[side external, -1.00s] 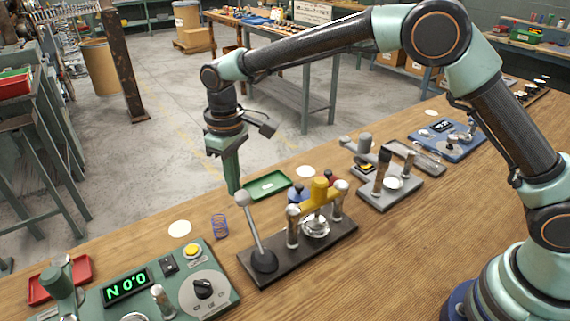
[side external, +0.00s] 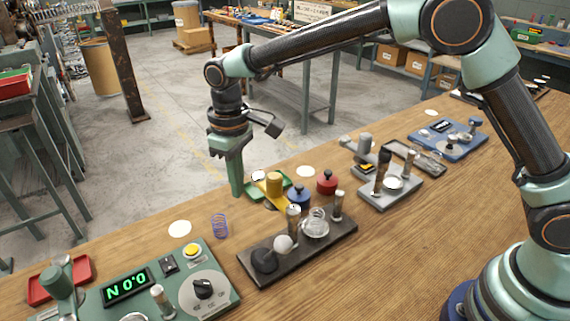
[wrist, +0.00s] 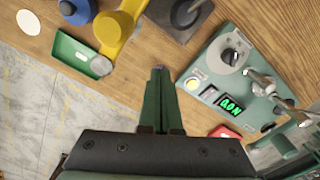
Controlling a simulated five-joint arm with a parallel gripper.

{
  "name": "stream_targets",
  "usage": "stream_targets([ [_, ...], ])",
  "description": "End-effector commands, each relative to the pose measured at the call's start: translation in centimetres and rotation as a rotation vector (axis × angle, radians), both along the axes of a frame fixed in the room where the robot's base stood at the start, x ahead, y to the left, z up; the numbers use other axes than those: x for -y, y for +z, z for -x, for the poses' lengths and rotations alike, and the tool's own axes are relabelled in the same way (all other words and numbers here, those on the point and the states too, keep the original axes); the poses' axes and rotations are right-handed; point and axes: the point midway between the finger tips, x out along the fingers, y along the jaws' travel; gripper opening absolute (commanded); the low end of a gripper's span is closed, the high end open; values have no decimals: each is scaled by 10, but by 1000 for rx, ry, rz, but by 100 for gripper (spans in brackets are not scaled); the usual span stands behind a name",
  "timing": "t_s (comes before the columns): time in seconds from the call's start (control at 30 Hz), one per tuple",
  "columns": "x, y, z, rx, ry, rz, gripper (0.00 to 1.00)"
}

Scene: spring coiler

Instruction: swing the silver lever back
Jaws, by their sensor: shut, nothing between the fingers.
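The silver lever (side external: 283,243) has a grey ball knob and a round black foot on a dark base plate (side external: 305,262). It leans low over the plate, its shaft mostly foreshortened. In the wrist view its round foot (wrist: 185,12) shows at the top edge. A yellow arm (side external: 273,183) reaches off the plate toward the back, over a green tray; it also shows in the wrist view (wrist: 114,30). My gripper (side external: 237,192) is shut and empty, pointing down behind the plate, apart from the lever. In the wrist view its fingers (wrist: 158,72) are together.
The green tray (wrist: 70,52), a blue knob (side external: 299,193) and a red knob (side external: 327,181) are behind the plate. A green control panel (side external: 222,287) reading 0.0 N is at front left, with a purple spring (side external: 220,226) behind it. A grey fixture (side external: 400,195) stands to the right.

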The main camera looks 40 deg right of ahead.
Motion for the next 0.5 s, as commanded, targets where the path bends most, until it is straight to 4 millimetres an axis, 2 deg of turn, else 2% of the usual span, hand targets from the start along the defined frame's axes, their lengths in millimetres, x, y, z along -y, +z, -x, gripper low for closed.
stream_targets([
  [0.27,0,3,-7,-1,-1,0,0],
  [0.5,0,24,-7,2,-1,-1,0],
])
